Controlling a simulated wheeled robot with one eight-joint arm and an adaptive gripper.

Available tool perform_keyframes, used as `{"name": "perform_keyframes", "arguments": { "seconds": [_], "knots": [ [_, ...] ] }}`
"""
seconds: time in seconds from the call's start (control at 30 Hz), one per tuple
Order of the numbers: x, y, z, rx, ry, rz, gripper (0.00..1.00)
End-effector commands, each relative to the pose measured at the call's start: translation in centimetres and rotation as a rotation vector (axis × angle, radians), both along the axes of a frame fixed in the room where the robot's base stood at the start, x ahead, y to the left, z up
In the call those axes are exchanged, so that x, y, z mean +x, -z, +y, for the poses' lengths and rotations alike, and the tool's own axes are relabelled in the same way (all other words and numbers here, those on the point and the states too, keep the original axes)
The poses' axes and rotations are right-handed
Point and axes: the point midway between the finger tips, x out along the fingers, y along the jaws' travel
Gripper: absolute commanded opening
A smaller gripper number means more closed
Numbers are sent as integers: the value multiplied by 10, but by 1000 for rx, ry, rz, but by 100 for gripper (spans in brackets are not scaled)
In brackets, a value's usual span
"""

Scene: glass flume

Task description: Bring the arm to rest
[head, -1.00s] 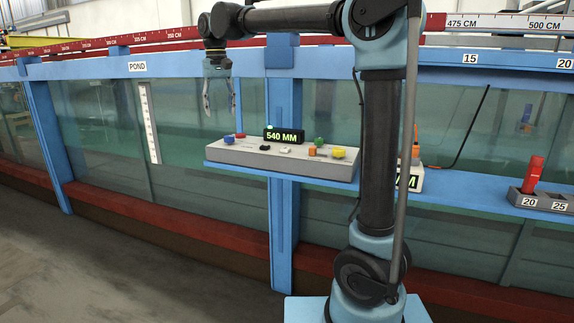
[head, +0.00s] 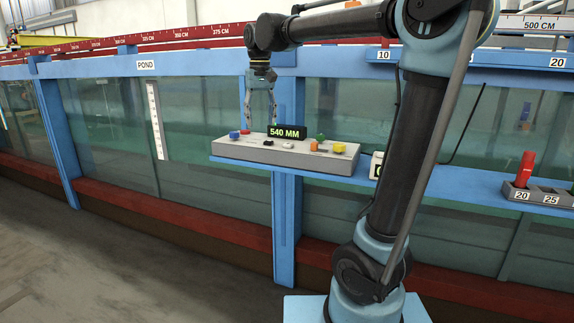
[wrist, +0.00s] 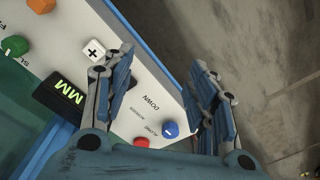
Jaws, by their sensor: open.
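My gripper (head: 260,122) hangs pointing down over the left part of the grey control panel (head: 325,166) in the head view, left of the black display (head: 287,132) reading "540 MM". Its two fingers are apart with nothing between them. In the wrist view my gripper (wrist: 163,65) is also open, its fingers spread over the panel's edge, with the floor beyond. A blue knob with a minus sign (wrist: 170,129) and a red button (wrist: 141,142) show low between the fingers. Contact with the panel cannot be told.
The panel stands on a blue shelf (head: 365,179) fixed to the glass flume (head: 200,120). Blue posts (head: 287,220) and a red lower rail (head: 140,207) run along it. A grey rack (head: 545,195) holding a red object (head: 525,169) is at right. The floor (head: 130,270) at left is clear.

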Motion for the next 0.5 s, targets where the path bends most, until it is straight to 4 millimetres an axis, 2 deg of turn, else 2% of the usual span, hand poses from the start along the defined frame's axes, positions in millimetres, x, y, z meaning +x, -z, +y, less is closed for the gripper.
{"name": "perform_keyframes", "arguments": {
  "seconds": [0.03,0.2,0.5],
  "knots": [
    [-6,8,-19,2,14,-4,52],
    [-28,37,-75,11,52,-25,52],
    [-78,99,-159,20,118,-63,52]
  ]
}}
